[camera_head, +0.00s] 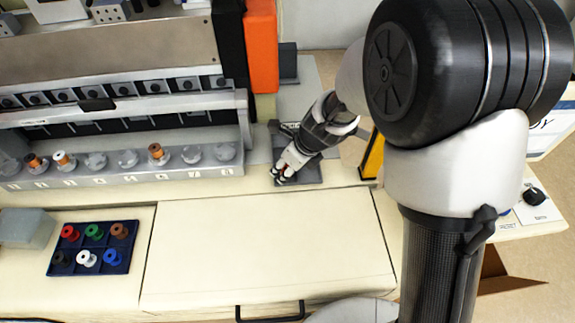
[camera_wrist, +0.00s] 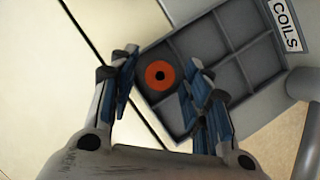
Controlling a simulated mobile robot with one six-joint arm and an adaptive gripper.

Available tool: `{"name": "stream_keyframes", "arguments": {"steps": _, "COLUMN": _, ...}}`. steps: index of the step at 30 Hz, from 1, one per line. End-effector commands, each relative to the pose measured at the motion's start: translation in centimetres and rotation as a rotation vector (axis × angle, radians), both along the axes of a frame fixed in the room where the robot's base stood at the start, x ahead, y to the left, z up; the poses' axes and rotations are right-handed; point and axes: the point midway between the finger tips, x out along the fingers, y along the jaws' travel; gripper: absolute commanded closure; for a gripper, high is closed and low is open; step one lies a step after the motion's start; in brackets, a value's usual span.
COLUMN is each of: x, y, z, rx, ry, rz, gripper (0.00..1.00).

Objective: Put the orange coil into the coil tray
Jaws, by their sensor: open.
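The coil tray (camera_wrist: 262,62) is a dark grey tray with several square compartments and a label reading COILS beside it. In the head view the tray (camera_head: 312,172) is partly covered by my gripper. The orange coil (camera_wrist: 160,75) is a round orange ring with a dark centre, seen end-on at the tray's corner compartment on the left in the wrist view. My gripper (camera_wrist: 160,88) is open, with one finger on each side of the coil and visible gaps. In the head view my gripper (camera_head: 281,177) is low over the tray and hides the coil.
A long rack (camera_head: 130,165) with numbered places holds several clear cups, some with copper-orange coils (camera_head: 62,159). A blue tray (camera_head: 97,267) with coloured spools sits at the front left. A yellow-and-black part (camera_head: 371,155) stands right of the tray. The pale worktop (camera_head: 260,245) is clear.

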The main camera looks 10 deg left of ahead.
Motion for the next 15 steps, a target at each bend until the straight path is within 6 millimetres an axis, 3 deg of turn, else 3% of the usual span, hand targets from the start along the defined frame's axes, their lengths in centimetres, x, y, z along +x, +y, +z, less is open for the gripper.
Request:
{"name": "stream_keyframes", "arguments": {"steps": 8, "x": 0.0, "y": 0.0, "z": 0.2, "rx": 0.0, "ry": 0.0, "rz": 0.0, "gripper": 0.55}}
{"name": "stream_keyframes", "arguments": {"steps": 15, "x": -0.5, "y": -1.0, "z": 3.6, "rx": 0.001, "ry": -0.003, "rz": -0.002, "gripper": 0.55}}
